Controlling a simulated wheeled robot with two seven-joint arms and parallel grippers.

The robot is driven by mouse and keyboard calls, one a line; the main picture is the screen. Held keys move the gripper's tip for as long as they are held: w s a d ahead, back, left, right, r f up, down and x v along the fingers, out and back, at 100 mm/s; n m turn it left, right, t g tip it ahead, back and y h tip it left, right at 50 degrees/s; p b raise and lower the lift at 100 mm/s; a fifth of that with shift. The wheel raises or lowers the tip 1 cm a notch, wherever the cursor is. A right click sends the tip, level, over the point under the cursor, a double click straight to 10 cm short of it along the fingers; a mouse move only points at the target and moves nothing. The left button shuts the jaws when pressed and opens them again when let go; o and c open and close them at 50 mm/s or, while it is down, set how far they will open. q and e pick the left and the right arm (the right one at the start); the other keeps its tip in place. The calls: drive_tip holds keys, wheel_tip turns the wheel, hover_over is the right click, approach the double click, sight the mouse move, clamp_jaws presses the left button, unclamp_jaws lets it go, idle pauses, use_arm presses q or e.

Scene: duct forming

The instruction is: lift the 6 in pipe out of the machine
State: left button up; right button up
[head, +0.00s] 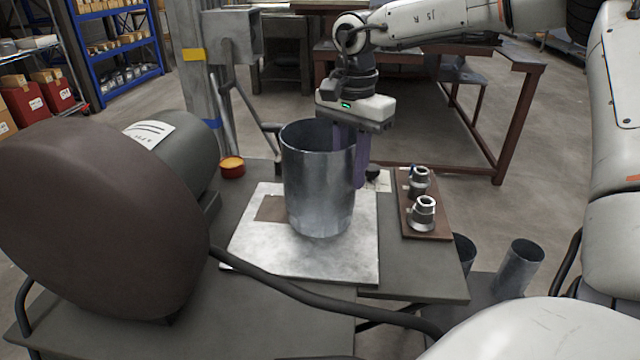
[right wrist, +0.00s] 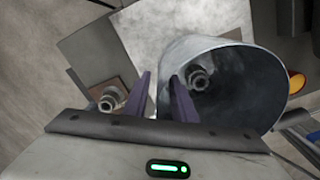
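The 6 in pipe (head: 312,185), a wide grey metal tube, stands upright over the bright metal plate (head: 300,258) of the machine. Its lower edge appears to meet the plate. My right gripper (head: 350,165) points down at the pipe's right rim. Its two purple fingers straddle the wall, one inside the mouth and one outside. In the right wrist view the fingers (right wrist: 160,95) stand apart, with the rim of the pipe (right wrist: 255,85) between them and visible gaps. A small round fitting (right wrist: 199,78) shows within the pipe's mouth. My left gripper is not in view.
A brown board (head: 428,232) with two metal fittings lies right of the plate. A dark drum (head: 95,215) and a motor stand at left, an orange cup (head: 232,167) behind. A black hose (head: 300,292) crosses in front. Smaller pipes (head: 520,265) stand lower right.

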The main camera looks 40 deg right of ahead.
clamp_jaws()
drive_tip(key=shift+w+r, duration=0.1)
idle(1.3)
